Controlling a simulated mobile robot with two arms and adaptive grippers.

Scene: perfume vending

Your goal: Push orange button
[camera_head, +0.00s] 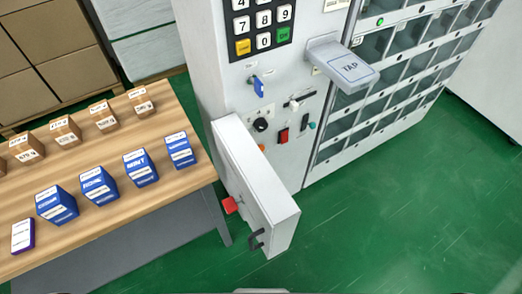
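A small round orange button (262,147) is on the front of the white vending machine (222,95), low on the panel. It sits just below a black knob (261,125) and close to the top of an open white door (262,185). The part of it that shows is small, and I cannot tell whether it is pressed. A red rocker switch (283,135) is to its right. Neither of my grippers is in view.
The open door sticks out toward me, with a black handle (257,238) and a red part (230,205). A TAP reader (345,68) juts out at upper right. A wooden table (110,222) with several boxes stands left. Green floor at lower right is clear.

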